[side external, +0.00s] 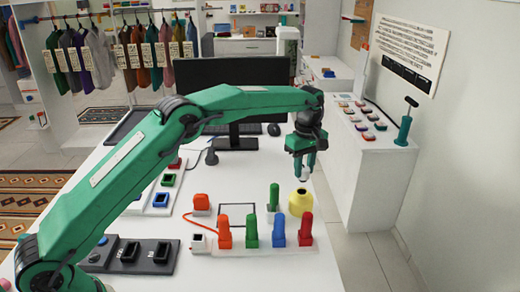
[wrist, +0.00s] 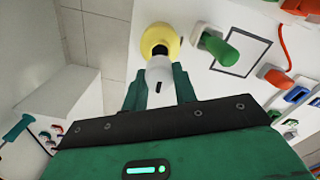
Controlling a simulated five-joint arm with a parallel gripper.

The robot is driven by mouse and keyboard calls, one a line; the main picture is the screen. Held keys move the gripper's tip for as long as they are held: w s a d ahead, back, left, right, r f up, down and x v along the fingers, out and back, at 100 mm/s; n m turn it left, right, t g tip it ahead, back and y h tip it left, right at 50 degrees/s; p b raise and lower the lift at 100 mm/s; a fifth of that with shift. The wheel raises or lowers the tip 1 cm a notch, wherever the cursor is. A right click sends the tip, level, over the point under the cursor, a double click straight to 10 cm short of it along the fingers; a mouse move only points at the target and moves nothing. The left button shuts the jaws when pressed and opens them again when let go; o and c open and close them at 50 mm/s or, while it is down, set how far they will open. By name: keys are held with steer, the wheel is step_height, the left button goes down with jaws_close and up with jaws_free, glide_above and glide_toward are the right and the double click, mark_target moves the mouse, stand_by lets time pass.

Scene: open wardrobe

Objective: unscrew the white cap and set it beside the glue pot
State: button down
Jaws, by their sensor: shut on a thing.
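The yellow glue pot (side external: 301,203) stands upright near the right edge of the white table. My green gripper (side external: 304,170) points down above the pot. In the wrist view the white cap (wrist: 159,70) sits between my fingertips (wrist: 158,84) and hides part of the pot.
A black-outlined square (side external: 238,214) lies on the table. A monitor (side external: 232,78) stands behind my arm. Floor lies beyond the table's right edge.

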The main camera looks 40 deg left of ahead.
steer(key=shift+r, duration=0.9)
steer(key=w+a+f+m, duration=0.5)
steer(key=f+m, duration=0.1)
steer(key=m, duration=0.6)
steer(key=shift+w+a, duration=0.25)
steer(key=shift+a, duration=0.1)
steer(key=shift+f, duration=0.3)
steer(key=shift+f, duration=3)
